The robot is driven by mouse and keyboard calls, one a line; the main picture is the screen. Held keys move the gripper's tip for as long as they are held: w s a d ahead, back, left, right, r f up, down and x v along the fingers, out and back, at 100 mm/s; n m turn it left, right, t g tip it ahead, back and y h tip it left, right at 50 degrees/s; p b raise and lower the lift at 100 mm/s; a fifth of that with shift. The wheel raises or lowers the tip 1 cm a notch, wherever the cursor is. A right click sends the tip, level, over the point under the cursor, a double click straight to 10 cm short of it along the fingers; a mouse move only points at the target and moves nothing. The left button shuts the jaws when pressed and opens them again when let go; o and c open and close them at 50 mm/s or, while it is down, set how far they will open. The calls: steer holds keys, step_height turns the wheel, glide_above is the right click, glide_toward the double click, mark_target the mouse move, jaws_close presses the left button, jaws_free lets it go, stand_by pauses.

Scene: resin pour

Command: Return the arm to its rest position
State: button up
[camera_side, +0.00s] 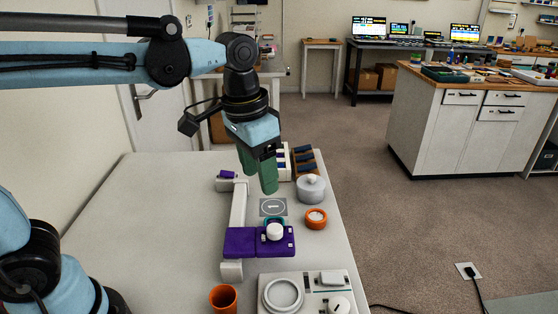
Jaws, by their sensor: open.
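My gripper (258,174) hangs above the far half of the white table (150,200), its green fingers pointing down. It is open, and I see nothing between the fingers. It is held above the table, apart from the things on it. Below and in front of it is a grey square marked 1 (273,206). My arm reaches in from the left side of the picture, at the height of the gripper's wrist and above.
A purple and white fixture (240,243) stands mid-table with a white round piece (275,231) on it. An orange cup (223,298), an orange ring-shaped dish (316,218), a grey lidded pot (311,188) and a white device (308,292) stand around it. The table's left part is clear.

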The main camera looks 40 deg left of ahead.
steer(key=s+a+f+n+t, duration=0.2)
steer(key=s+a+f+t, duration=0.2)
steer(key=a, duration=0.4)
steer(key=shift+s+f+n+t+y, duration=0.35)
steer(key=shift+f+t, duration=0.3)
steer(key=shift+t, duration=0.35)
steer(key=shift+a, duration=0.1)
